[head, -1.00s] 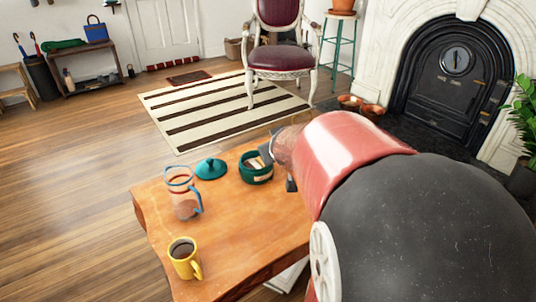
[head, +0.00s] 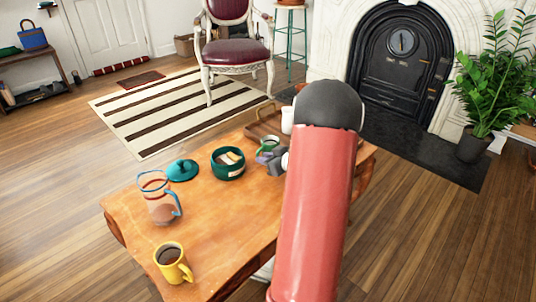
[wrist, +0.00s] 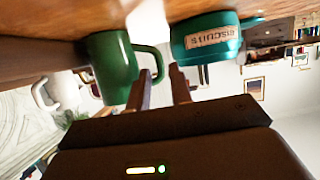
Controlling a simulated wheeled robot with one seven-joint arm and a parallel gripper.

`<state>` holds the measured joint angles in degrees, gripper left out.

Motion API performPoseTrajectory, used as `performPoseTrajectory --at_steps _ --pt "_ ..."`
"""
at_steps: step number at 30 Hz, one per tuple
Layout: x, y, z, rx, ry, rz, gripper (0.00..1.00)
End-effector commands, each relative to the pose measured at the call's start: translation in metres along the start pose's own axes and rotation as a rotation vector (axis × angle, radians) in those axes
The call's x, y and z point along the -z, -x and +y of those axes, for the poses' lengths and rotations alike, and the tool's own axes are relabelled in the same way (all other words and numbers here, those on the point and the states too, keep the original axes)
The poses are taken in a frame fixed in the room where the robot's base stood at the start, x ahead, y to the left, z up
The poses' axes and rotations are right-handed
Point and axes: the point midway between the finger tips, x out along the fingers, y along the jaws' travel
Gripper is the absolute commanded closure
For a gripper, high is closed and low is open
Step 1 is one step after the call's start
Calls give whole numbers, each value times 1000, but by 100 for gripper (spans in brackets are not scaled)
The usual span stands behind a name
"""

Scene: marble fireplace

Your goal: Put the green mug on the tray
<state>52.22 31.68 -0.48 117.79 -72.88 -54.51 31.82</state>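The green mug (head: 269,143) stands on the wooden table, right of the green biscuit jar (head: 229,168), and my arm partly hides it. In the wrist view, which looks upside down, the mug (wrist: 106,68) has its handle turned toward my fingers. My gripper (wrist: 161,70) is open, its fingertips close to the handle; I cannot tell whether they touch it. The gripper also shows at the mug's near side in the head view (head: 273,161). The brown wooden tray (head: 258,131) lies at the table's far end, just behind the mug, partly hidden by my arm.
A white mug (head: 287,120) stands near the tray. A glass pitcher (head: 160,198), a teal lid (head: 182,170) and a yellow mug (head: 172,263) stand farther left and nearer. The jar (wrist: 207,38) is close beside my gripper in the wrist view. Bare tabletop lies between pitcher and arm.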

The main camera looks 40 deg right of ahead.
Motion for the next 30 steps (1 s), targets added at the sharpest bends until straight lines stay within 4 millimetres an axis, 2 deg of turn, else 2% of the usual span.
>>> performPoseTrajectory --at_steps 9,16,21,30 --pt "0 -44 -1 1 0 -1 79" --pt "0 -46 0 -1 0 -1 79" --pt "0 -46 0 -1 0 -1 100" --pt "1 -46 0 -1 2 1 100"
